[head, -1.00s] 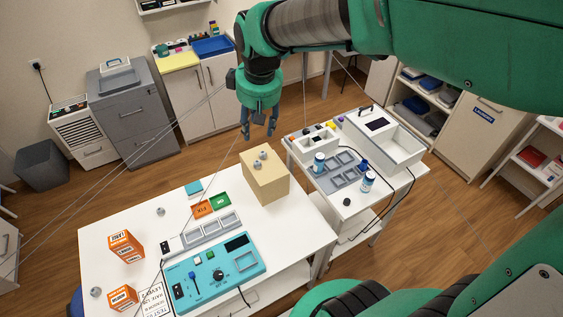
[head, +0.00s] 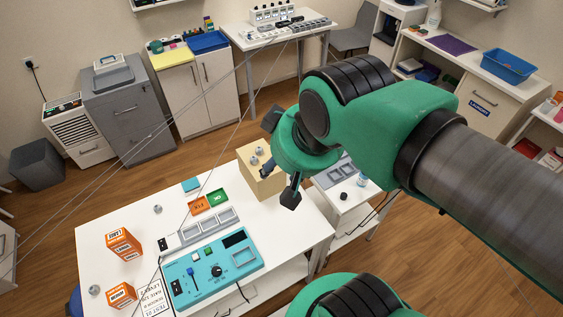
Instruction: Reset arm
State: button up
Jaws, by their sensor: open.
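My gripper (head: 278,186) is open, with nothing seen between its fingers. It hangs in front of the tan block (head: 256,183) near the right end of the white table and hides part of it. I cannot tell how far above the table it is. My green and grey arm is bent and reaches in from the right side of the head view.
The white table (head: 122,212) carries a teal control panel (head: 210,285), orange boxes (head: 123,243) and small silver balls (head: 157,209). A second white table (head: 336,203) with a grey tray (head: 334,174) is partly hidden behind my arm. Wood floor (head: 120,185) is clear behind the table.

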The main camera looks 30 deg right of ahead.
jog(key=shift+f, duration=0.1)
notch_tip(320, 180, down, 6)
jog(key=b, duration=0.6)
jog(key=shift+f+b, duration=0.2)
jog(key=shift+b, duration=0.1)
jog(key=shift+o, duration=0.5)
jog(key=shift+w, duration=0.1)
